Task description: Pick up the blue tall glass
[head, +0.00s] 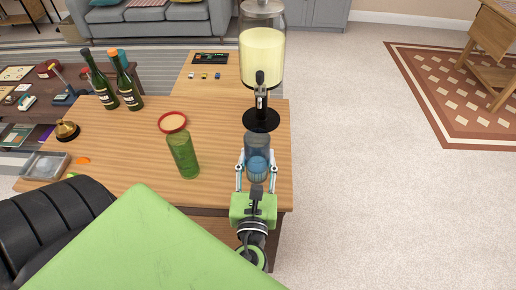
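The blue tall glass (257,146) is clear and bluish. It looks upright at the right end of the wooden table; I cannot tell whether its base touches the tabletop. My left gripper (257,160) comes up from below in the head view, with its light fingers spread, one on each side of the glass. The fingertips are close against the sides, but I cannot tell whether they press on it. The lower part of the glass is partly covered by the gripper. My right gripper is not in view.
A green glass (184,157) and a red-rimmed round piece (172,122) are left of the blue glass. A drink dispenser (262,62) stands just behind it.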

